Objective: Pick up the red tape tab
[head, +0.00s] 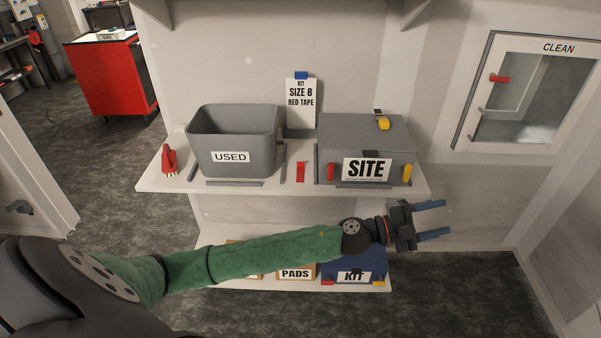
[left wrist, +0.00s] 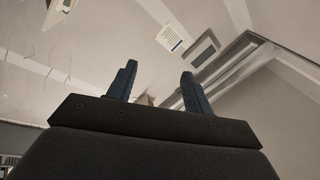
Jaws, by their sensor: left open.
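A small flat red tape tab (head: 300,172) lies on the upper shelf in the head view, between the grey USED bin and the grey SITE case. Other red pieces are also in view, on the SITE case front (head: 330,172) and on the CLEAN cabinet door (head: 499,79). My left gripper (head: 432,220) is open and empty, with blue fingers pointing right, in front of the shelves, below and to the right of the tab. My right gripper is not in view.
The USED bin (head: 233,140) and SITE case (head: 368,140) stand on the upper shelf (head: 160,181), with low grey rails around them. A red glove-like object (head: 169,158) lies at the left end. A blue KIT case (head: 340,262) and PADS box (head: 296,272) sit below, partly behind my arm.

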